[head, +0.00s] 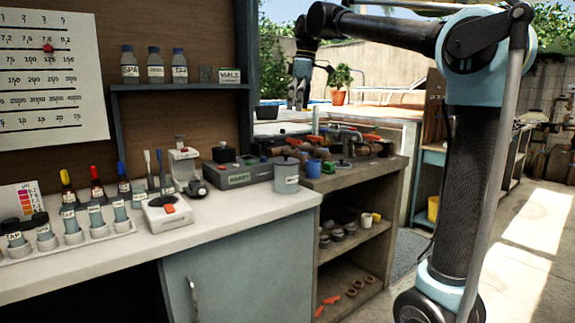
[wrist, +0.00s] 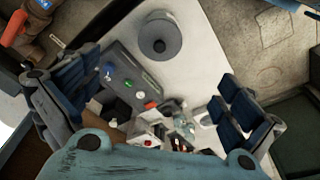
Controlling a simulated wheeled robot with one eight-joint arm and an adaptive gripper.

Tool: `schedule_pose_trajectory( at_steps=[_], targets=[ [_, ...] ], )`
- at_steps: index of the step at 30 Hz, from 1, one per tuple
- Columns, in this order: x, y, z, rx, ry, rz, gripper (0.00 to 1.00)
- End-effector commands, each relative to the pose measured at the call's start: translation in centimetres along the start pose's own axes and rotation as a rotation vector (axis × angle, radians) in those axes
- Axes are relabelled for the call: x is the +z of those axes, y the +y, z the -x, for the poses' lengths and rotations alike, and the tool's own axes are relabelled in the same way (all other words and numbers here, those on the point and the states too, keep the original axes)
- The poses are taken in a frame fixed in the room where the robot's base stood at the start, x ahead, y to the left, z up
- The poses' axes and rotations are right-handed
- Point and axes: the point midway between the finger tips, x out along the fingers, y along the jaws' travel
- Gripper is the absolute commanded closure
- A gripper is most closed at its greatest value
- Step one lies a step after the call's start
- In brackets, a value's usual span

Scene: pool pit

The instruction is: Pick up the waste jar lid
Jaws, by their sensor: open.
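The waste jar (head: 286,180) is a grey cylinder standing on the right end of the white counter. Its round grey lid (head: 286,160) sits on top with a small knob. In the wrist view the lid (wrist: 148,29) shows from above near the top middle, with its dark knob (wrist: 159,45). My gripper (head: 297,97) is high above the counter in the head view, pointing down and apart from the jar. In the wrist view my gripper (wrist: 158,82) has its two blue-black fingers spread wide with nothing between them. The lid lies beyond the fingertips.
A grey instrument box (head: 236,174) stands close left of the jar. A white device (head: 168,211) and a rack of bottles (head: 70,240) are farther left. A lower wooden shelf unit (head: 350,185) with cluttered fittings adjoins on the right. A bottle shelf (head: 180,88) is on the wall.

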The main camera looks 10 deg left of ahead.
Motion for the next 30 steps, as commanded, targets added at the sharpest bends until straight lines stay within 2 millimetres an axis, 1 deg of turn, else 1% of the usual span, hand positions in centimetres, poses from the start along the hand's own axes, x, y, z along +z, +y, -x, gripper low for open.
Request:
schedule_pose_trajectory(
  at_steps=[1,3,5,8,11,24,27,30],
  targets=[
    [-1.0,0.0,0.3,-0.004,0.0,0.025,0.0],
    [-1.9,0.0,0.5,-0.008,0.001,0.051,0.0],
    [-2.3,0.0,0.5,-0.011,0.001,0.064,0.0],
    [-2.6,0.0,-0.1,-0.012,0.001,0.072,0.0],
    [-2.5,0.0,-1.6,-0.012,0.001,0.072,0.0],
    [-2.4,-0.1,-9.1,-0.012,0.001,0.071,0.0],
    [-2.4,-0.1,-10.4,-0.012,0.001,0.07,0.0],
    [-2.4,-0.1,-11.2,-0.011,0.001,0.07,0.0]
  ],
)
